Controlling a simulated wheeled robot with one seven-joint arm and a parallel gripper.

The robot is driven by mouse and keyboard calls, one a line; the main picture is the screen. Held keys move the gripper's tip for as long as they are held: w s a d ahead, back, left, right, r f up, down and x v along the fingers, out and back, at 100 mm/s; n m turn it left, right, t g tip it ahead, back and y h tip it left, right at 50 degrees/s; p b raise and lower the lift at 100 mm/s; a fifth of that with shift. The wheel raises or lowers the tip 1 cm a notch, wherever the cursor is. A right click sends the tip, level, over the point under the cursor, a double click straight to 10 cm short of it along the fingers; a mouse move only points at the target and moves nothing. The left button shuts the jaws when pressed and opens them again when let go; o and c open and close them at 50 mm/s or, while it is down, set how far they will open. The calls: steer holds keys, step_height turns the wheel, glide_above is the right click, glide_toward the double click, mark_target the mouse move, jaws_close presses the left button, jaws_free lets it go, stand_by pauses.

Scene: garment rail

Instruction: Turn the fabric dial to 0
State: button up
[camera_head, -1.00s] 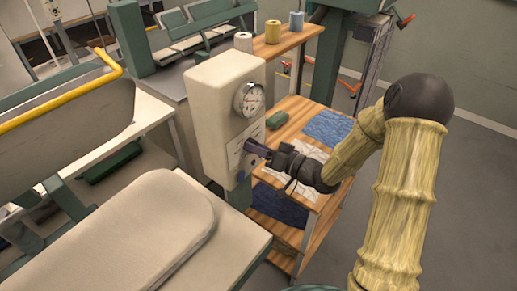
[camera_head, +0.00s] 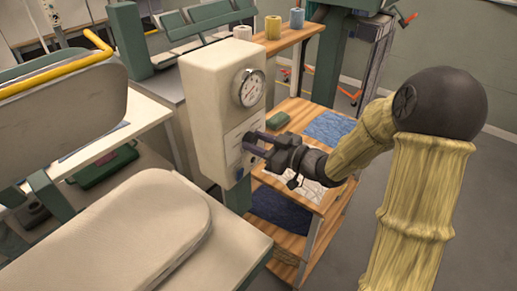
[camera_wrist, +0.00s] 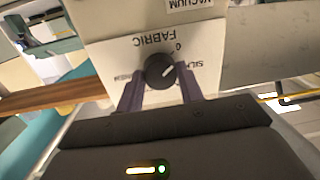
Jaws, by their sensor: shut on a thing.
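The fabric dial (camera_wrist: 160,71) is a round black knob with a white pointer line on a white label plate. In the wrist view the lettering is upside down. The pointer aims right and slightly up, between the 0 mark (camera_wrist: 178,47) and the SILK lettering (camera_wrist: 203,65), not squarely at the 0. My gripper (camera_wrist: 160,82) is shut on the dial, one finger on each side. In the head view my gripper (camera_head: 252,143) reaches the front of the cream control box (camera_head: 212,125) from the right, and the fingers hide the dial.
A pressure gauge (camera_head: 248,87) sits above the label on the box. A padded pressing board (camera_head: 145,225) is at the front left. A wooden shelf cart (camera_head: 290,112) with folded cloth stands behind my gripper. Open floor (camera_head: 480,200) is at the right.

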steer(key=shift+n+b, duration=0.35)
steer(key=shift+n, duration=0.15)
steer(key=o, duration=1)
steer(key=shift+s+d, duration=0.1)
steer(key=b+v, duration=0.1)
steer(key=v, duration=1.6)
steer(key=shift+r+b, duration=0.15)
steer(key=shift+b, duration=0.15)
